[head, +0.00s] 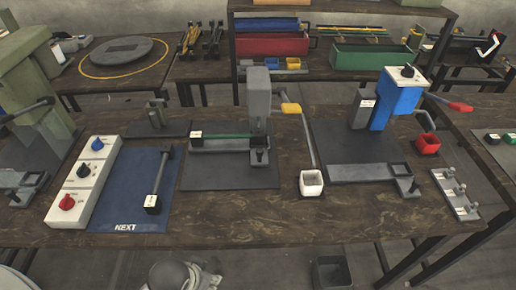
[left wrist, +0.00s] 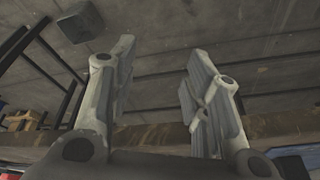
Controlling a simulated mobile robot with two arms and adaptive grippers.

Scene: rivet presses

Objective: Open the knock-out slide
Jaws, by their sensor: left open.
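No part is legibly marked as the knock-out slide; the small labels are too small to read. The grey press (head: 258,95) stands mid-bench in the head view, with a yellow-gripped lever (head: 291,108) on its right. My left gripper (left wrist: 160,58) is open and empty in the left wrist view. My right gripper is not in view.
A white box with three knobs (head: 83,172) and a blue "NEXT" mat (head: 135,205) lie at the left. The front bench edge (head: 250,237) is mostly clear.

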